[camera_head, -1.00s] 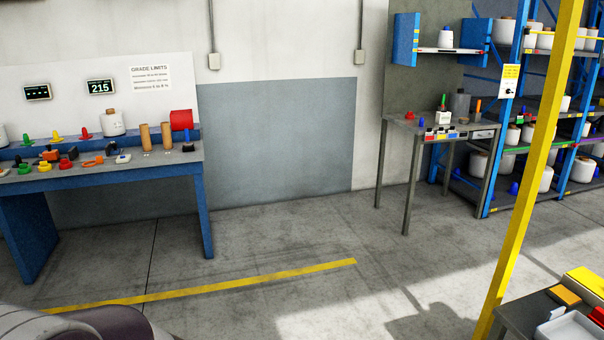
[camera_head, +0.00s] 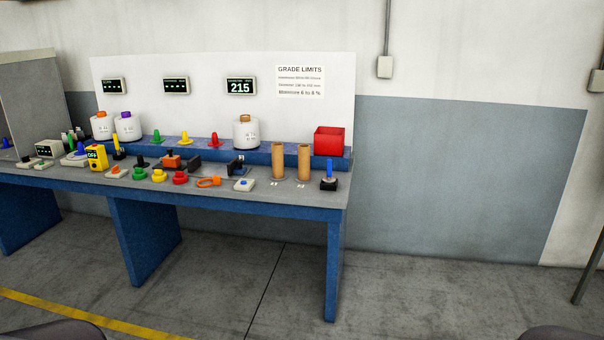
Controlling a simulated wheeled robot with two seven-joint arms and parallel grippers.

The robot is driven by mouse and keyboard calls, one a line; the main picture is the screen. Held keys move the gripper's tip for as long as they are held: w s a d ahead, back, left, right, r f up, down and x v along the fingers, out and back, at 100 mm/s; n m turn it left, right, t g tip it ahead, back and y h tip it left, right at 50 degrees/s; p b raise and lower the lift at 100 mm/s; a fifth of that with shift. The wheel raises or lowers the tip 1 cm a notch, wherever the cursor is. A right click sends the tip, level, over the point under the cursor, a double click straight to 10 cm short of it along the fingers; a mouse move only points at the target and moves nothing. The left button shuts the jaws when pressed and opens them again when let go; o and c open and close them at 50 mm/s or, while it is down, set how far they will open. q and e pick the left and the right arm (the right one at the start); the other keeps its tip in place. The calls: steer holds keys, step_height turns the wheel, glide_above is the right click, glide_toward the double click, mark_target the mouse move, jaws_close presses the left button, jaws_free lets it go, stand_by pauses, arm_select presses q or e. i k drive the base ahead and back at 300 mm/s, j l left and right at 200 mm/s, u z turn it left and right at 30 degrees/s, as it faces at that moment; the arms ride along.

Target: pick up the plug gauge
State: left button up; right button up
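A blue-handled tool (camera_head: 329,167) stands upright in a small black block (camera_head: 328,185) at the right end of a blue-framed workbench (camera_head: 240,200). It looks like the plug gauge, though it is too small to be certain. It stands in front of a red bin and to the right of two tan tubes (camera_head: 291,162). Neither of my grippers is in view. Only dark rounded parts of my body show at the bottom left and bottom right corners.
The bench top also holds an orange ring-shaped tool (camera_head: 208,182), colored knobs, a yellow meter (camera_head: 96,157) and white bobbins (camera_head: 246,132). A red bin (camera_head: 328,141) sits on the rear ledge. The floor (camera_head: 390,300) in front of the bench's right end is clear.

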mark_target(330, 180)
steer(key=i+u, duration=0.5)
steer(key=i, duration=1.2)
